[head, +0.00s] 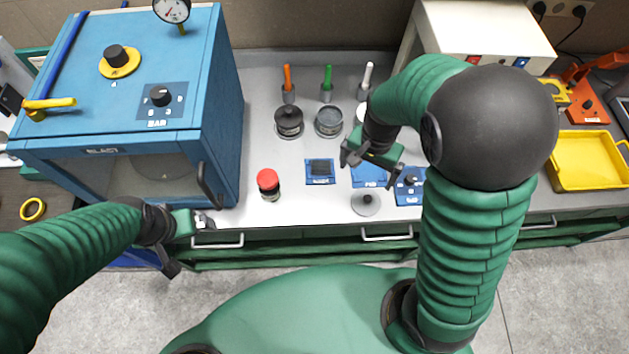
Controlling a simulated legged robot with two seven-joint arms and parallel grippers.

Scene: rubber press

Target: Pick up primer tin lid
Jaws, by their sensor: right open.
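A dark tin with a black knobbed lid (289,117) stands on the light worktop (262,95), left of a grey round tin (328,122). A flat grey disc with a black knob (366,204) lies near the front edge. I cannot tell for certain which of these is the primer tin lid. My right gripper (366,161) is open and empty, above the worktop, right of the tins and behind the disc. My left gripper (200,222) is at the front edge below the blue cabinet; its jaws are too small to judge.
The blue press cabinet (95,115) stands at left with its handle sticking out. A red-capped bottle (268,184), a small black block on a blue pad (320,171) and a blue dial box (409,185) are nearby. Three coloured-handled tools stand behind. A yellow tray (588,160) lies right.

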